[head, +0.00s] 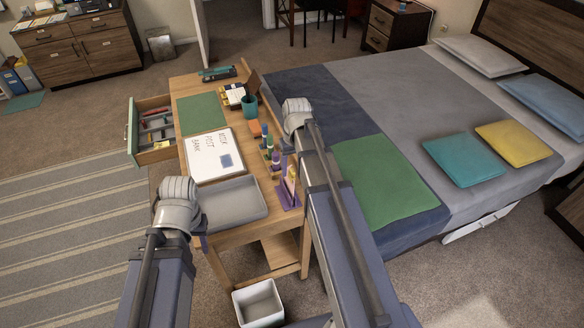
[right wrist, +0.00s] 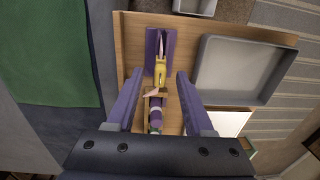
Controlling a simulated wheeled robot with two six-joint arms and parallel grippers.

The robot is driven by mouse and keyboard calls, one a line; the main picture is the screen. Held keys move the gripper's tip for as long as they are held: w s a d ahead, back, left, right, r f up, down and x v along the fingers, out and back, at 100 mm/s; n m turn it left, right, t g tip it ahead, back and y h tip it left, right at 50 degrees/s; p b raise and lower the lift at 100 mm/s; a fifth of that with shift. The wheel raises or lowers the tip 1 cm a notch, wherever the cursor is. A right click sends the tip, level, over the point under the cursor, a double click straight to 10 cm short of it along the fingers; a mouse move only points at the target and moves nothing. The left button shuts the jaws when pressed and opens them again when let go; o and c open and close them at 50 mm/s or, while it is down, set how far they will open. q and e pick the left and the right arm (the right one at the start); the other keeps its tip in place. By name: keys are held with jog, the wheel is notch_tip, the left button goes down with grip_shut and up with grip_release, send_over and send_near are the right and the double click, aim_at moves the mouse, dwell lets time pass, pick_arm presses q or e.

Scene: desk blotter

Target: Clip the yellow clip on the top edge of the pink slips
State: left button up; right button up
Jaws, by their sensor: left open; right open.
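The yellow clip (right wrist: 160,72) shows in the right wrist view, at the near end of a purple stand (right wrist: 168,50). In the head view the yellow clip (head: 291,179) and purple stand (head: 288,198) are at the desk's right edge. My right gripper (right wrist: 159,76) is open above them, its fingers on either side of the clip without holding it. In the head view it is mostly hidden behind its wrist. My left gripper (head: 203,241) is open, near the desk's front left corner, partly hidden.
A grey tray (head: 260,208) lies left of the stand, with a white board (head: 203,167) behind it. Several small bottles (head: 269,150) line the desk's right side. An open drawer (head: 133,135) juts left. The bed (head: 390,100) stands right of the desk.

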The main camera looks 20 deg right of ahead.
aim_at(293, 170)
notch_tip(293, 170, up, 6)
jog(key=p, duration=0.4)
jog(key=shift+d+f, duration=0.15)
jog(key=shift+f, duration=0.1)
jog(key=shift+f, duration=0.1)
jog(key=s+a+n+h, duration=0.1)
jog(key=s+a+n, duration=0.1)
jog(key=s+a, duration=0.5)
jog(key=s+a+n, duration=0.2)
jog(key=s+a, duration=0.5)
jog(key=a, duration=0.8)
jog(key=shift+s+h, duration=0.3)
jog(key=shift+h, duration=0.1)
jog(key=shift+a, duration=0.2)
